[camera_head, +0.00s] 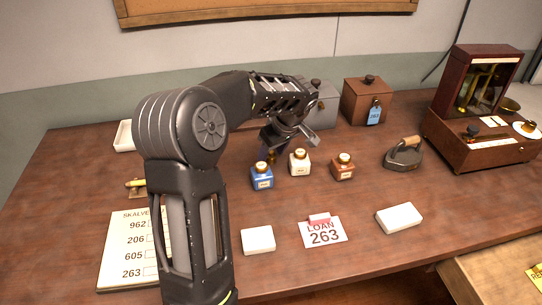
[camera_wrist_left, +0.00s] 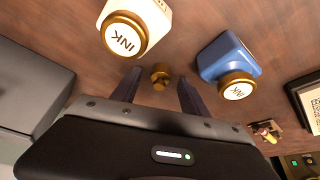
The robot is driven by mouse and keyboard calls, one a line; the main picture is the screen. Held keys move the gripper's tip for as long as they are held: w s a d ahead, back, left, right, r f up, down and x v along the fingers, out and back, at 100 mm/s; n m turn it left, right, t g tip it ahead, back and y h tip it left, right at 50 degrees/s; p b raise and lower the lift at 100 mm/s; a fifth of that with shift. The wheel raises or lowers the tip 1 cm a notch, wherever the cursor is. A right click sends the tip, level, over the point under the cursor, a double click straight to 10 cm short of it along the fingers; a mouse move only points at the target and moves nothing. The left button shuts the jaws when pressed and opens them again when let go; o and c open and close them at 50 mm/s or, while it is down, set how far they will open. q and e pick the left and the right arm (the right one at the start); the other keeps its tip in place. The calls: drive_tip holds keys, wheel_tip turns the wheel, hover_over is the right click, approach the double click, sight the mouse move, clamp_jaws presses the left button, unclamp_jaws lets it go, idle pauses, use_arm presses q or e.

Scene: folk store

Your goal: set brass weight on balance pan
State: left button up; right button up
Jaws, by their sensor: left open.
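A small brass weight (camera_wrist_left: 160,76) stands on the table between the two fingers of my left gripper (camera_wrist_left: 156,92) in the wrist view. The fingers are apart, and I see no clear contact with the weight. In the head view my left gripper (camera_head: 285,143) is low behind the ink bottles, and the weight (camera_head: 271,157) shows partly behind the blue bottle. The balance (camera_head: 484,88) stands in a dark red wooden case at the far right. A white dish (camera_head: 527,130) with a small brass piece rests on its base. My right gripper is out of view.
Blue (camera_head: 262,178), white (camera_head: 299,163) and brown (camera_head: 343,167) ink bottles stand close in front of the gripper. A grey box (camera_head: 323,105), a wooden box (camera_head: 367,100) and a flat iron (camera_head: 404,153) stand behind and right. The front right has white blocks and bare table.

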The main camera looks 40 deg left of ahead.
use_arm(q)
drive_tip(key=shift+a+f, duration=0.1)
drive_tip(key=shift+f, duration=0.25)
idle(0.3)
clamp_jaws()
idle(0.4)
